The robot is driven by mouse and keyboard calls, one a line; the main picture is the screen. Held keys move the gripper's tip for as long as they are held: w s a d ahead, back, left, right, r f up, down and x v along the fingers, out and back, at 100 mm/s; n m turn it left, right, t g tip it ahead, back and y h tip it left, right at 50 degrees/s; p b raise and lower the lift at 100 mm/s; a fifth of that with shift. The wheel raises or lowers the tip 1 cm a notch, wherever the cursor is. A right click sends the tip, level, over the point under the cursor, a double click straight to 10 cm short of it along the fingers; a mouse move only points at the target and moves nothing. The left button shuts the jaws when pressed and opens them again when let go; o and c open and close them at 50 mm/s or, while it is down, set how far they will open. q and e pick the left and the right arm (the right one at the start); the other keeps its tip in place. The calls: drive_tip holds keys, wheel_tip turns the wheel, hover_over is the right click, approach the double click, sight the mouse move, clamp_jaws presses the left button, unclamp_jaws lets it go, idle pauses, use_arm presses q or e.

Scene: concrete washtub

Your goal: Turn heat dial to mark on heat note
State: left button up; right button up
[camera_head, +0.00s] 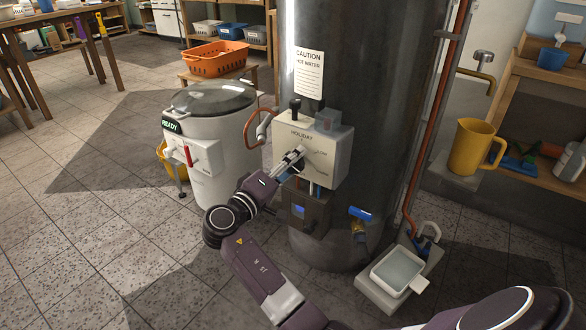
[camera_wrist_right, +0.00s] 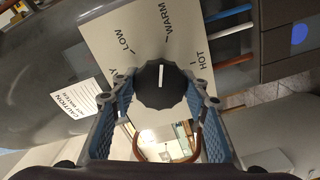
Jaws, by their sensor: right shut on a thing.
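The heat dial (camera_wrist_right: 161,88) is a dark knob with a white pointer line, on a cream control panel (camera_head: 335,154) on the tank. In the right wrist view the panel reads LOW, WARM and HOT. The pointer is directed up in the picture, close to the WARM tick. My right gripper (camera_head: 297,156) is at the panel, its fingers (camera_wrist_right: 160,94) on either side of the dial and shut on it. In the head view the gripper covers the dial. A white CAUTION HOT WATER sheet (camera_head: 309,73) is on the tank; I cannot identify a heat note. My left gripper is not in view.
The tall dark tank (camera_head: 375,75) fills the middle. A white lidded tub (camera_head: 225,150) with a READY sign stands left. Below the panel are a dark box (camera_head: 305,209) and a blue-handled valve (camera_head: 360,214). A yellow jug (camera_head: 470,147) stands right. Floor at left is clear.

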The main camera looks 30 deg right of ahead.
drive_tip(key=shift+f+m+b, duration=0.15)
drive_tip(key=shift+m+b, duration=0.35)
drive_tip(key=shift+m, duration=0.2)
drive_tip(key=o, duration=1.2)
drive_tip(key=r, duration=1)
drive_tip(key=shift+s, duration=0.25)
drive_tip(key=shift+w+r, duration=0.15)
